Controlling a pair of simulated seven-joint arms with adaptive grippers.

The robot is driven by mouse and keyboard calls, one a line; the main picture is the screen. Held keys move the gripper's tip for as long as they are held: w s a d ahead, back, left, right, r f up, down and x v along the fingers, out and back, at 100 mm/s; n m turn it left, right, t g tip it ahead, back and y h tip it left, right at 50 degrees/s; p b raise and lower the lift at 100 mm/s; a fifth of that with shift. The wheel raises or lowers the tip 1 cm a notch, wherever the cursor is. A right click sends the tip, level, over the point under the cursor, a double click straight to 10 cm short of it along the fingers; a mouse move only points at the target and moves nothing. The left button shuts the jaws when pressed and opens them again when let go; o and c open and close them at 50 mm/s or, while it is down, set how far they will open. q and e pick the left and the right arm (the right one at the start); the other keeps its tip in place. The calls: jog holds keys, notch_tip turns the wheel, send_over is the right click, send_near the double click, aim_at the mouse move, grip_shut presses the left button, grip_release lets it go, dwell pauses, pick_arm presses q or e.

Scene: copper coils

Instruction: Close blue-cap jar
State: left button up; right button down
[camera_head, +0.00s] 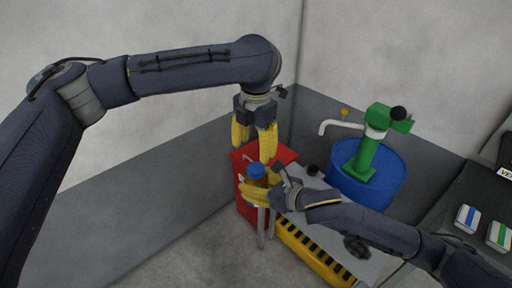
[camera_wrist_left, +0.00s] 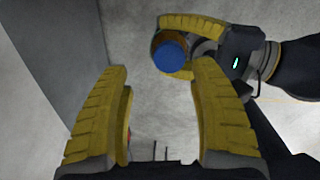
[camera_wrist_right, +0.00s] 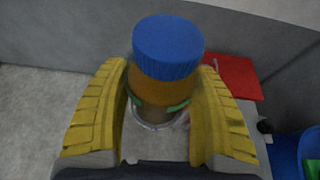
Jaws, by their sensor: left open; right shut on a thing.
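An amber jar with a blue cap stands upright between the yellow fingers of my right gripper (camera_head: 258,188), which is shut on it. The jar (camera_wrist_right: 158,88) and its blue cap (camera_wrist_right: 168,46) show large in the right wrist view. The cap sits on top of the jar; whether it is tight cannot be told. The cap (camera_head: 256,170) also shows in the head view, and from above in the left wrist view (camera_wrist_left: 171,57). My left gripper (camera_head: 254,150) is open and empty above the jar, pointing down, with its fingers apart from the cap.
A red cabinet (camera_head: 280,154) stands behind the jar. A blue drum (camera_head: 385,182) with a green pump (camera_head: 364,158) is to the right. A yellow-and-black striped edge (camera_head: 312,256) lies below my right arm. Blue and green labelled boxes (camera_head: 467,218) sit far right.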

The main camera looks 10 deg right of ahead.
aim_at(256, 167)
pick_arm(q)
jog(key=n, duration=0.3)
jog(key=r+n, duration=0.1)
jog(key=n, duration=0.2)
jog(key=shift+n, duration=0.3)
jog(key=n, duration=0.6)
jog(key=shift+s+r, duration=0.1)
jog(key=n, duration=0.6)
jog(key=shift+s, duration=0.2)
jog(key=n, duration=0.6)
jog(key=shift+s+d+n+g, duration=0.15)
jog(key=shift+d+n+g, duration=0.1)
jog(key=shift+n+g, duration=0.05)
jog(key=shift+f, duration=0.25)
jog(key=shift+f, duration=3.9)
jog(key=shift+c, duration=0.2)
